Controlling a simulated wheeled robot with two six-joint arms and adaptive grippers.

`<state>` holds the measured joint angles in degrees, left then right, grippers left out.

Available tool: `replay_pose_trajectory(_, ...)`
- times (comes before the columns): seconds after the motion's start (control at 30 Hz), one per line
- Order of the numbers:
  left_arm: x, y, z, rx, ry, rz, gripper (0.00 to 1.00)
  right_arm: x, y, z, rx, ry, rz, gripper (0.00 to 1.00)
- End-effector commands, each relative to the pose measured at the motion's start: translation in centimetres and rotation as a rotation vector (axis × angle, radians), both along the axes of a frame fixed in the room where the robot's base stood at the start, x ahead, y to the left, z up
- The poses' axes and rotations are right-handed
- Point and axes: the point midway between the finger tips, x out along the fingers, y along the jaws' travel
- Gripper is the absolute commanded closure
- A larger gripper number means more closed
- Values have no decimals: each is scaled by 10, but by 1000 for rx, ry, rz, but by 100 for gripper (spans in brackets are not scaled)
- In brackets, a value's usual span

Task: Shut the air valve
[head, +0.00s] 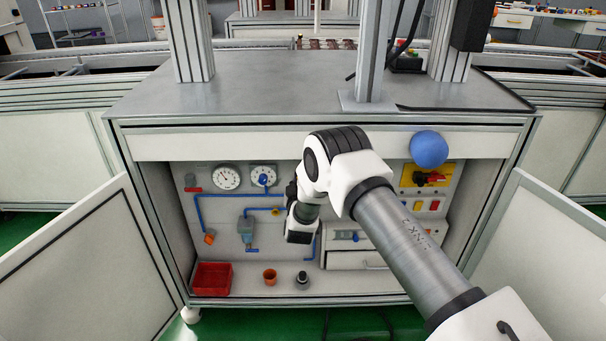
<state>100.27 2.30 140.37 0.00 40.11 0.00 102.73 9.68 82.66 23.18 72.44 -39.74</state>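The open cabinet's back panel carries blue air piping (222,196). A red fitting (193,189) sits at its upper left and an orange fitting (209,238) at its lower left end. A small yellow-orange fitting (276,211) sits on the pipe left of my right gripper. Which fitting is the air valve I cannot tell. A white dial with a blue knob (263,180) is above, beside a round gauge (227,177). My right gripper (300,237) hangs pointing down in front of the panel, hiding part of it; its fingers are not clear. My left gripper is out of view.
Cabinet doors stand open at left (80,265) and right (535,250). A red bin (212,278), an orange pot (270,277) and a small dark-and-silver item (302,280) stand on the shelf. A blue ball (429,149) and a yellow switch plate (412,175) are at right.

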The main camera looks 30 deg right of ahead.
Motion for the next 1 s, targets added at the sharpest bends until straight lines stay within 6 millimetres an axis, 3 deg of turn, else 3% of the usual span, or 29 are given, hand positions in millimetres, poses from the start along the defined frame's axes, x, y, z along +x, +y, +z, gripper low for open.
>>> replay_pose_trajectory(0.4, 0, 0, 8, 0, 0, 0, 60, 7, 13, -14, -334, 209, 2, 100)
replay_pose_trajectory(1.0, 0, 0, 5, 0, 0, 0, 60, 11, 20, -38, -775, 479, 2, 100)
